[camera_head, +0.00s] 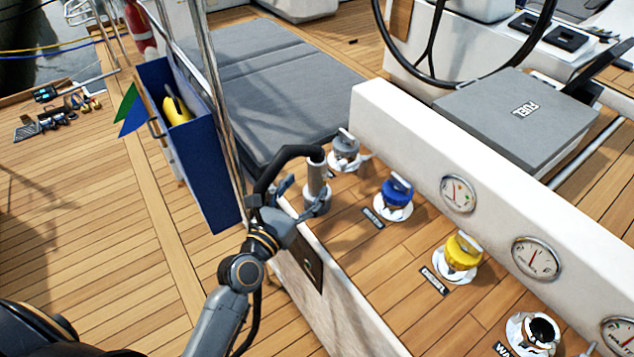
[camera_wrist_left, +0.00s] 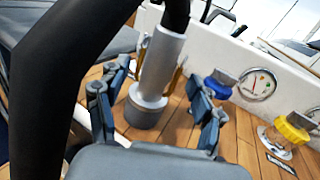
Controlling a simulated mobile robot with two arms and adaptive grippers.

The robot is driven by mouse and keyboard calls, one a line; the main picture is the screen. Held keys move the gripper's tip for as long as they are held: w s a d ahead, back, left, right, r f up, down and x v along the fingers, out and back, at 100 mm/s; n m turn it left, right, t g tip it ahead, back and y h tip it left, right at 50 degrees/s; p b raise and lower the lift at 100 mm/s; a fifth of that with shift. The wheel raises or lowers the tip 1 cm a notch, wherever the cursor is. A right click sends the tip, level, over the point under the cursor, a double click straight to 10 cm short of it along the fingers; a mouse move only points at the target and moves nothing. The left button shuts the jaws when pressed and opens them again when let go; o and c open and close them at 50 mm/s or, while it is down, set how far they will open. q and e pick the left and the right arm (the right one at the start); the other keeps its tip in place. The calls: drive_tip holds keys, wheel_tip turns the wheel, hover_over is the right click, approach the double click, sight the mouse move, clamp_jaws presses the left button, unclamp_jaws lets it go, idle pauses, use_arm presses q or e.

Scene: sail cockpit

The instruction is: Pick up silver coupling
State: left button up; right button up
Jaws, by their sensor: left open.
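The silver coupling (camera_head: 317,178) is a grey metal cylinder on the end of a thick black hose (camera_head: 284,160). It stands upright on the teak deck, left of the blue cap (camera_head: 396,190). In the left wrist view the coupling (camera_wrist_left: 160,68) is large in the middle, with a darker, wider base ring. My left gripper (camera_head: 302,198) is open beside it, low down. In the left wrist view its fingers (camera_wrist_left: 160,92) stand on either side of the coupling, with no clear contact visible. My right gripper is not in view.
A grey cap (camera_head: 344,150), a yellow cap (camera_head: 461,252) and a black cap (camera_head: 540,330) line the deck beside a white coaming with gauges (camera_head: 458,194). A blue box (camera_head: 200,160) and metal rails stand left of my arm. The black hose arches close to my gripper.

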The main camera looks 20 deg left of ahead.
sight(312, 178)
use_arm(q)
drive_tip(key=w, duration=0.3)
drive_tip(key=w+d, duration=0.1)
drive_tip(key=w, duration=0.2)
drive_tip(key=shift+d, duration=0.15)
drive_tip(key=shift+s, duration=0.1)
clamp_jaws()
drive_tip(key=shift+r, duration=0.1)
